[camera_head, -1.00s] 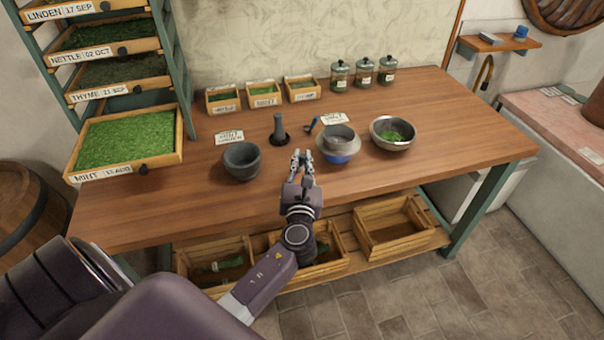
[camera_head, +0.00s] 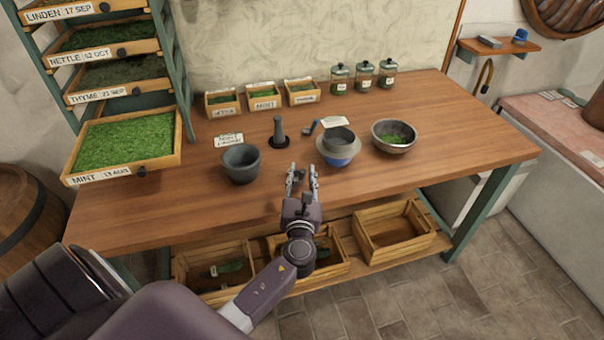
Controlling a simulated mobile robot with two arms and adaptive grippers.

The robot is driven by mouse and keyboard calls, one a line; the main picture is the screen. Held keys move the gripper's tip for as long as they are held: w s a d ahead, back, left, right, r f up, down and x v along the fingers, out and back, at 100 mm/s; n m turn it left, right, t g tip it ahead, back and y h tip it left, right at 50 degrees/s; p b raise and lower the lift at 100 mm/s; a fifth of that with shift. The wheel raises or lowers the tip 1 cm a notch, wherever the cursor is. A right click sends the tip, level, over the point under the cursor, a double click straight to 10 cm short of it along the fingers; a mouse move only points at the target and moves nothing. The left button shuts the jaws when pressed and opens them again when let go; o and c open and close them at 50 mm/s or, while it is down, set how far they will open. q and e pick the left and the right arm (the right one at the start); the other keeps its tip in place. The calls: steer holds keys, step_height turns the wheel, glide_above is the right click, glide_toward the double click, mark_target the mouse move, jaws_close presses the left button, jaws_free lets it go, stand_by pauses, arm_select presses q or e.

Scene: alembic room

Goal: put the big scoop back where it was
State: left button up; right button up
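A small dark-blue handled object (camera_head: 310,128) lies on the table behind and left of the blue-based stand. It may be a scoop, but its shape is too small to tell, and I cannot pick out the big scoop for sure. My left gripper (camera_head: 301,172) is over the front of the table, fingers spread apart and pointing to the back. I see nothing clearly held between them. A grey metal pan (camera_head: 339,137) sits on the blue-based stand (camera_head: 338,161), just beyond and right of the fingers. My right gripper is not in view.
A dark mortar (camera_head: 241,163) stands left of the gripper, with a pestle (camera_head: 279,132) behind it. Small herb boxes (camera_head: 264,98) and lidded jars (camera_head: 364,77) line the back. The table's (camera_head: 455,130) right side is clear.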

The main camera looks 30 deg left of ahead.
arm_select(q)
steer(key=shift+r, duration=0.2)
steer(key=shift+s+d+f, duration=0.15)
steer(key=shift+s+d, duration=0.05)
steer(key=shift+s, duration=0.1)
steer(key=b+v, duration=0.1)
steer(key=v, duration=1)
steer(key=shift+b, duration=0.3)
steer(key=shift+s+d, duration=0.1)
steer(key=shift+s, duration=0.05)
